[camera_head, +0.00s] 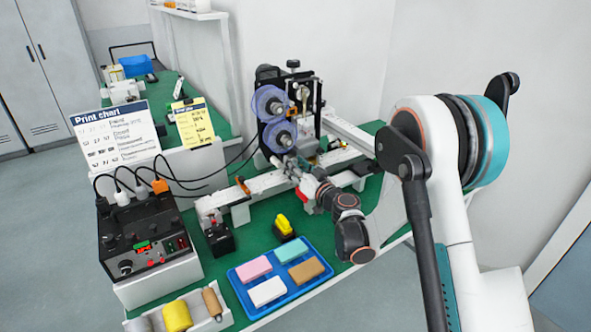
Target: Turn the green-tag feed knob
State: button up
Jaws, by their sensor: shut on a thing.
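The black control box (143,235) stands at the left on a white block. Its sloped face has small knobs, a green mark (143,244) and red marks; which knob carries a green tag is too small to tell. My gripper (292,168) is at the front of the coder (290,110), just below its two blue reels, well to the right of the control box. It is shut on a small part there. My wrist and fingers hide that part, so I cannot tell which it is.
A blue tray (236,280) with several coloured blocks lies on the green bench below my wrist. A yellow-topped item (284,226) stands behind it. A print chart (115,132) and yellow sheet (192,122) stand behind the box. Black cables run to the coder.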

jog(key=shift+m+b, duration=0.5)
jog(key=shift+m, duration=1.7)
jog(key=o, duration=1.1)
jog(key=shift+f, duration=0.1)
jog(key=shift+c, duration=0.2)
jog(key=shift+s, duration=0.1)
jog(key=v, duration=1.2)
